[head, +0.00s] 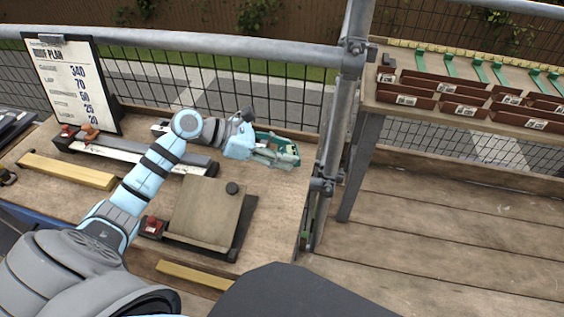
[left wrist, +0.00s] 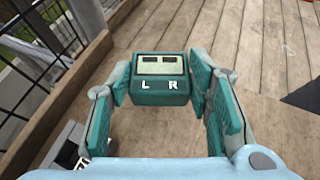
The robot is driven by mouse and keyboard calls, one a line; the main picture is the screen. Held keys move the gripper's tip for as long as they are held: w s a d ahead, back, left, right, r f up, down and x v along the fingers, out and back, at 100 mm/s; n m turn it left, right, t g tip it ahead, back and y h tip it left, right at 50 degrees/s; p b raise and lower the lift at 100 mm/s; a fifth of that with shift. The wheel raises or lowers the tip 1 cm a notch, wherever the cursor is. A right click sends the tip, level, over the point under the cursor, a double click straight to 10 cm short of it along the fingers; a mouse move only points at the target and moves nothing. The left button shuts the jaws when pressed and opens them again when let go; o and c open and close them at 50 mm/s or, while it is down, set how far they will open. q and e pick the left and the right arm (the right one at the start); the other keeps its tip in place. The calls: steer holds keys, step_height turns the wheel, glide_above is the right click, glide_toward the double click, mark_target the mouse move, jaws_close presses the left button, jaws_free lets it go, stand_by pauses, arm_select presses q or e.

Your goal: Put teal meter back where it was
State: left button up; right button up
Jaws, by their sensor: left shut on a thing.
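In the head view the meter (head: 287,154) is held over the right end of the wooden workbench (head: 275,195), close to the scaffold post. Whether it touches the bench cannot be told. My right gripper is not in view.
A roof plan board (head: 68,85) stands at the back left. A brown board (head: 205,210) on a dark base with a red part lies on the bench. A grey scaffold post (head: 335,120) rises on the right. Beyond it, a raised shelf (head: 480,100) holds brown labelled trays.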

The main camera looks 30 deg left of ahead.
arm_select(q)
steer(key=shift+f, duration=1.5)
steer(key=shift+f+b, duration=0.2)
steer(key=shift+b, duration=0.25)
steer(key=o, duration=1.3)
steer(key=shift+r, duration=0.15)
steer(key=shift+s+a+r+p, duration=0.1)
steer(key=shift+a+r+p, duration=0.1)
steer(key=shift+p, duration=0.15)
steer(key=p+v, duration=0.2)
steer(key=v, duration=0.9)
steer(key=shift+s+a+r, duration=0.1)
steer(key=shift+s+r, duration=0.1)
steer(key=shift+s, duration=0.05)
